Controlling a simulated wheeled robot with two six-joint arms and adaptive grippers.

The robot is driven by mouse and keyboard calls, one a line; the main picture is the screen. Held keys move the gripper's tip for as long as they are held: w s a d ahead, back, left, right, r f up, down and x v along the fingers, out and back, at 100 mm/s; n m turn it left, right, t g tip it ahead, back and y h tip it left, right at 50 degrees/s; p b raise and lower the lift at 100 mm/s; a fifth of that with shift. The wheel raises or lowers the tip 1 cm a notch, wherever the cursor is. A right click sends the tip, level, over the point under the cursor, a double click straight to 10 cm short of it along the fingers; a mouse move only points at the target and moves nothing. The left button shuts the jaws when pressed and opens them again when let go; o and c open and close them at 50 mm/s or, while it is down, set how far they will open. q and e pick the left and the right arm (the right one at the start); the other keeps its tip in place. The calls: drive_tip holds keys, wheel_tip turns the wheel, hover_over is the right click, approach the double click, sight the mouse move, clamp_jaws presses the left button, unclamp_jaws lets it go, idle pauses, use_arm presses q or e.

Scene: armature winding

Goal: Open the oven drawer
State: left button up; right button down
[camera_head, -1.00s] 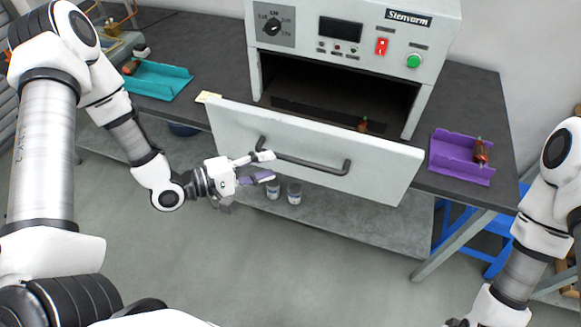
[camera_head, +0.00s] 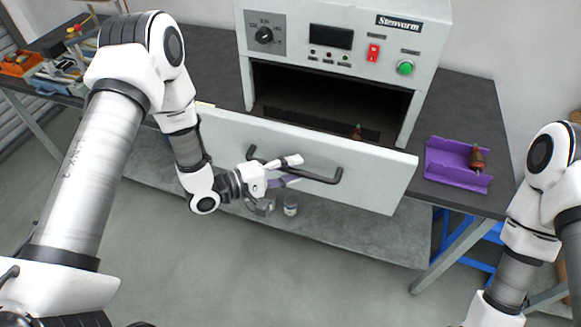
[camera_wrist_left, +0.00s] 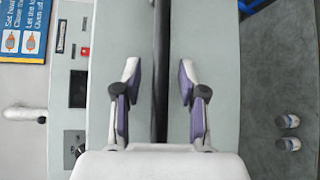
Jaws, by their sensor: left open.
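The oven drawer's pale front (camera_head: 375,180) stands forward and leaning below the dark oven opening (camera_head: 330,95), whose inside shows above it. A dark bar handle (camera_head: 322,177) runs across the front. My left gripper (camera_head: 292,169) is at the handle, left of its middle. In the left wrist view the gripper (camera_wrist_left: 160,90) is open, one finger on each side of the handle (camera_wrist_left: 160,60); I cannot tell whether either touches it. The oven (camera_head: 430,45) sits on the bench. My right arm shows at the right; its gripper is out of the frame.
A purple tray (camera_head: 440,173) with a copper-brown armature stands on the dark bench right of the oven. Another armature (camera_head: 357,132) shows behind the drawer front. Small jars (camera_head: 290,206) stand on the shelf below. Grey floor in front is clear.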

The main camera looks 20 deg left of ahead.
use_arm(q)
drive_tip(key=shift+a, duration=0.1)
clamp_jaws()
drive_tip(key=s, duration=0.4)
drive_tip(key=shift+w, duration=0.15)
unclamp_jaws()
drive_tip(key=shift+w, duration=0.1)
